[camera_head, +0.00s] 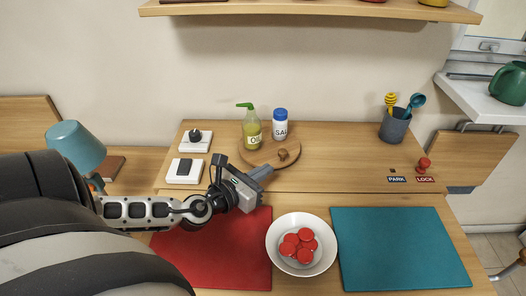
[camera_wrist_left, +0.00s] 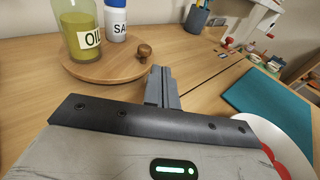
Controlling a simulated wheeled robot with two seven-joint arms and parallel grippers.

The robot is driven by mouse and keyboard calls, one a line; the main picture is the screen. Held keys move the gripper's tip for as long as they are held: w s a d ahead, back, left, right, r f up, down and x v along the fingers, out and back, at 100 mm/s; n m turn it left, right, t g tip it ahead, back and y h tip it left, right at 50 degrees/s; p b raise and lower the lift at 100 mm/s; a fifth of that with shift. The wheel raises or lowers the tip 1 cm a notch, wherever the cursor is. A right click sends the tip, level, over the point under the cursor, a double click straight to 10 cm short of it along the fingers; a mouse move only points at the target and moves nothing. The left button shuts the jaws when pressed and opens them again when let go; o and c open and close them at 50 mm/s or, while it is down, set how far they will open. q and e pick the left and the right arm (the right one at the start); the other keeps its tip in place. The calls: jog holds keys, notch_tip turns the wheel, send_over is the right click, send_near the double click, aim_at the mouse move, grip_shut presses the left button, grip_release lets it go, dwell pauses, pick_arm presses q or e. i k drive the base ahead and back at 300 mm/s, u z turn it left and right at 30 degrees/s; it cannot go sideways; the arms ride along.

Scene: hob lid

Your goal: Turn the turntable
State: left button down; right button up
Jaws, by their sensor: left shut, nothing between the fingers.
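The turntable (camera_head: 261,160) is a round wooden disc on the wooden worktop, with a small brown knob (camera_head: 283,154) near its front right edge. An oil bottle (camera_head: 252,130) with a green top and a salt shaker (camera_head: 280,124) with a blue cap stand on it. In the left wrist view the turntable (camera_wrist_left: 110,69) is at the upper left, with its knob (camera_wrist_left: 143,53) just beyond the fingers. My left gripper (camera_head: 264,171) is shut and empty at the turntable's front edge, close to the knob. Whether it touches is not clear. My right gripper is not in view.
A white bowl (camera_head: 273,251) of red discs stands in front, between a red mat (camera_head: 232,262) and a teal mat (camera_head: 400,245). Switches (camera_head: 185,171) lie left of the turntable. A utensil cup (camera_head: 394,126) and a red knob (camera_head: 423,164) stand right. Worktop right of the turntable is clear.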

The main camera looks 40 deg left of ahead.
aim_at(269, 142)
jog(key=k, duration=0.35)
jog(key=z, duration=1.5)
jog(key=k, duration=0.75)
jog(key=u, duration=1.15)
jog(key=i, duration=0.5)
jog(key=u, duration=0.05)
